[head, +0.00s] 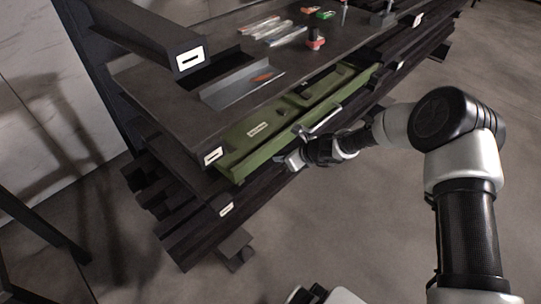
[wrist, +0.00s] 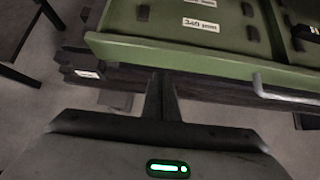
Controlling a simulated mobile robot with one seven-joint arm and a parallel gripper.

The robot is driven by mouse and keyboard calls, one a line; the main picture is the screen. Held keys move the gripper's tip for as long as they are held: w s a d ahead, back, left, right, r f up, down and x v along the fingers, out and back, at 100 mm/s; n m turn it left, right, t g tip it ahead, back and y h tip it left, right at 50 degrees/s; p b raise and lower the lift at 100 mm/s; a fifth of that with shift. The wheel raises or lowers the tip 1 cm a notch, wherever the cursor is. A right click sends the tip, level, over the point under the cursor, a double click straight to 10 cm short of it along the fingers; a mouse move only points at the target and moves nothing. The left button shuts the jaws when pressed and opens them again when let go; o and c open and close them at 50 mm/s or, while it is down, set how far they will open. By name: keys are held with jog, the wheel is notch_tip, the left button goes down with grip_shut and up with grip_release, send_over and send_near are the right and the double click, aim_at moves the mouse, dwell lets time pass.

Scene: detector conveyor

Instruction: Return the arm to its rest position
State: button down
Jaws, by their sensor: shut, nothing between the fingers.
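My gripper (head: 284,161) is at the front edge of a green drawer or tray (head: 240,150) under the dark tabletop in the head view. In the wrist view my gripper (wrist: 162,82) has its two dark fingers together with nothing between them. The green drawer (wrist: 180,48) fills the top of that view, just beyond the fingertips. I cannot tell whether the fingers touch its front. My white and black arm reaches in from the right, bent at the elbow.
A metal bar handle (head: 322,122) sticks out from the drawer front, close to my gripper, and shows in the wrist view (wrist: 285,95). The dark worktop (head: 165,88) carries a grey angled tray (head: 240,85) and several small items. Open floor (head: 350,215) lies in front.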

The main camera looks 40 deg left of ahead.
jog(key=v, duration=0.9)
jog(key=shift+p, duration=0.35)
jog(key=d+r+n+t+h, duration=0.25)
jog(key=d+r+n, duration=0.95)
jog(key=d+r, duration=1)
jog(key=s+d+r+n+t+h, duration=0.1)
jog(key=s+d+r+n+h, duration=0.1)
jog(key=s+d+r, duration=0.45)
jog(key=s+d+r+n+t+h, duration=0.15)
jog(key=s+d, duration=0.25)
jog(key=d, duration=0.6)
jog(key=s+d+r+n+h, duration=0.3)
jog(key=s+d, duration=0.3)
jog(key=d, duration=0.3)
notch_tip(320, 180, up, 18)
jog(key=p, duration=1.8)
